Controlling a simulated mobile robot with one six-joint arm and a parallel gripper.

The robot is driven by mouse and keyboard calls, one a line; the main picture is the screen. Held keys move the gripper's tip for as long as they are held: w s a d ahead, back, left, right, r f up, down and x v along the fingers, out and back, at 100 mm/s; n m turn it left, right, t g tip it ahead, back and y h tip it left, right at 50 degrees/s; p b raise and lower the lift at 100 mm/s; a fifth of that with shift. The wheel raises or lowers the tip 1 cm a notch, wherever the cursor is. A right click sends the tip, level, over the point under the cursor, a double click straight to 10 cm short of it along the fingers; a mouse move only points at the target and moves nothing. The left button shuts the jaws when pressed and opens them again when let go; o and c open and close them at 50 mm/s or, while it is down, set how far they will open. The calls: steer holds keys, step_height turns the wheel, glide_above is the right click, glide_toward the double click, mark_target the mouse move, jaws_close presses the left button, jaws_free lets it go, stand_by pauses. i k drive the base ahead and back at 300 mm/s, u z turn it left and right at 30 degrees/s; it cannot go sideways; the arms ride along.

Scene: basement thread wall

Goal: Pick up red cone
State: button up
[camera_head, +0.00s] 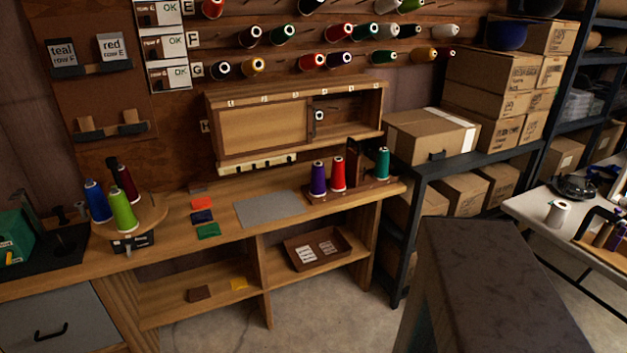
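A red cone of thread (338,175) stands upright on the workbench, on a dark brown stand (372,183). It is just right of a purple cone (318,180) and left of a dark upright panel, with a teal cone (382,163) beyond that. Other red cones lie on the wall pegs, one at the top (212,8) and one lower down (312,61). A dark red cone (127,182) stands on a round wooden stand at the left, with blue and green cones. My gripper does not show in this view.
A wooden cabinet (262,128) hangs above the bench. A grey mat (270,209) and coloured swatches (202,203) lie on the bench. Cardboard boxes (430,137) fill the shelf to the right. A large dark block, possibly mine, covers the lower right. Floor (300,325) before the bench is clear.

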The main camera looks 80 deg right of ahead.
mark_target(338, 174)
steer(key=u, duration=0.9)
steer(key=k, duration=1.5)
steer(key=z, duration=1.25)
